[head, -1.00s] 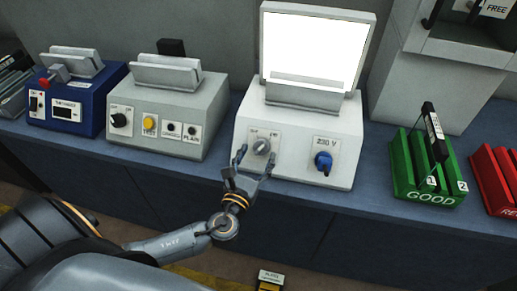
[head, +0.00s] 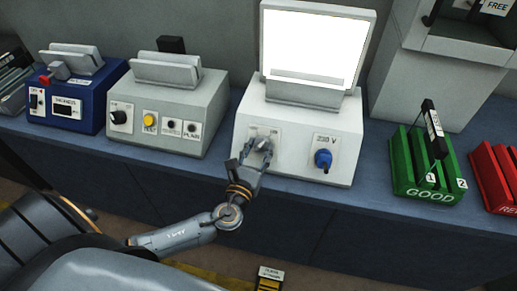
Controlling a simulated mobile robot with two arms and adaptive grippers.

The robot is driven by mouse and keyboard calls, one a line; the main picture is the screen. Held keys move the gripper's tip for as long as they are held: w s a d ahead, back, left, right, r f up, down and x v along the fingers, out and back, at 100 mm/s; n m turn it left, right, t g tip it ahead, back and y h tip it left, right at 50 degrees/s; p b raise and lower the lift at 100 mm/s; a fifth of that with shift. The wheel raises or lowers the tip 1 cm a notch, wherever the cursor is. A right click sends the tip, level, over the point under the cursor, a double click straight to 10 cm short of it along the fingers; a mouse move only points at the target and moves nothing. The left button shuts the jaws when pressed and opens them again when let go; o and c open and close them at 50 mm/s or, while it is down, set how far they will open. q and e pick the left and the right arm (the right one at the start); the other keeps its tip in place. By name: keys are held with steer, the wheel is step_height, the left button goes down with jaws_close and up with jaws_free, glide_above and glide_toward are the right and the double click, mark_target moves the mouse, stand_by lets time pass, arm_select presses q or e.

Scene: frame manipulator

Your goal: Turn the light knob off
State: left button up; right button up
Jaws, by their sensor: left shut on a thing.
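The light box is a white unit (head: 294,175) with a brightly lit screen (head: 316,45) on top. Its grey light knob (head: 261,143) is on the left of the front face, on a small label plate. My left gripper (head: 256,149) is at this knob with its fingers closed around it, and they partly hide it. Which way the knob points cannot be made out. My right gripper is not in view.
A blue plug (head: 323,159) marked 230 V is on the same front face, right of the knob. A grey tester (head: 165,125) and a blue device (head: 65,110) stand to the left. A green GOOD rack (head: 425,192) and a red rack (head: 492,180) stand to the right.

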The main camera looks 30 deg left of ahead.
arm_select(q)
steer(key=shift+n, duration=0.3)
steer(key=n+y, duration=0.2)
steer(key=n, duration=0.1)
steer(key=n+g+y, duration=0.1)
steer(key=shift+d+n+b, duration=0.25)
steer(key=shift+n+b, duration=0.15)
steer(key=n+g+y, duration=0.1)
steer(key=n+y, duration=0.1)
steer(key=n, duration=0.1)
steer(key=shift+w+d+n, duration=0.1)
steer(key=shift+w+n, duration=0.05)
steer(key=shift+n, duration=0.25)
steer(key=n+g+y, duration=0.1)
steer(key=n, duration=0.1)
steer(key=n+g+y, duration=0.1)
steer(key=n, duration=0.1)
steer(key=shift+w+d+r+n+g, duration=0.1)
steer(key=shift+d+r+n+g, duration=0.1)
steer(key=shift+n+g, duration=0.15)
steer(key=shift+w+n+g+y+p, duration=0.1)
steer(key=shift+n+g+y+p, duration=0.6)
steer(key=shift+n+g, duration=1)
steer(key=shift+n+t, duration=0.25)
steer(key=shift+n, duration=0.3)
steer(key=o, duration=1.2)
steer(key=shift+c, duration=0.2)
